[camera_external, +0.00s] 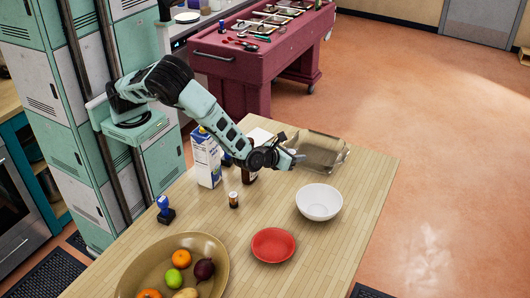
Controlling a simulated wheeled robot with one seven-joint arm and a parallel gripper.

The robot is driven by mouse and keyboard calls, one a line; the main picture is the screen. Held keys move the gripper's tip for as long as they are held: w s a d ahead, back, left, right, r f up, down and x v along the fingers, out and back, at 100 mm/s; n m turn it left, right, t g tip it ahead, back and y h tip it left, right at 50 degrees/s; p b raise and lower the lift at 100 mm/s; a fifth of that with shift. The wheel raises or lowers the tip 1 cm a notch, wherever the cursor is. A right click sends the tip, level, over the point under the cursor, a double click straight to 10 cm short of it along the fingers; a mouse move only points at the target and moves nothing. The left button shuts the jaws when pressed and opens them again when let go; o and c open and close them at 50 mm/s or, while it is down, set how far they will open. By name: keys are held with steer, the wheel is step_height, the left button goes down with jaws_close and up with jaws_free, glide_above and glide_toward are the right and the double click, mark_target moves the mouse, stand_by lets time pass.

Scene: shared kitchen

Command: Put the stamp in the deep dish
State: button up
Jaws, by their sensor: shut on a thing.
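A stamp-like object (165,209) with a blue knob and dark base stands upright on the table's left side, apart from my gripper. A deep white bowl (319,203) stands at the right of the table and looks empty. My gripper (294,158) is behind and left of the bowl, above the table. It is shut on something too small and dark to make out. Its fingertips overlap the left end of a clear box-shaped dish (326,152) in the picture; I cannot tell whether they touch it. Which dish is the deep one is not certain.
A red shallow dish (273,245) and a large tan platter (210,257) with fruit and an onion are in front. A carton (207,158), a dark bottle (250,175) and a small brown bottle (234,200) stand near my arm. The table's right corner is clear.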

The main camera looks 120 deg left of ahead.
steer(key=w+a+f+m+t+h+b, duration=0.15)
steer(key=w+a, duration=0.25)
steer(key=a, duration=0.5)
step_height(320, 180, up, 3)
steer(key=m+t+h+b, duration=0.1)
steer(key=m+t+h, duration=0.1)
steer(key=m+t, duration=0.15)
glide_above(329, 155)
steer(key=shift+g, duration=0.3)
step_height(329, 155, down, 9)
steer(key=p, duration=0.2)
steer(key=shift+s+p, duration=0.1)
steer(key=shift+p, duration=0.25)
steer(key=shift+f, duration=0.4)
steer(key=shift+f, duration=0.2)
steer(key=o, duration=0.7)
steer(key=shift+r, duration=0.1)
steer(key=shift+o, duration=0.2)
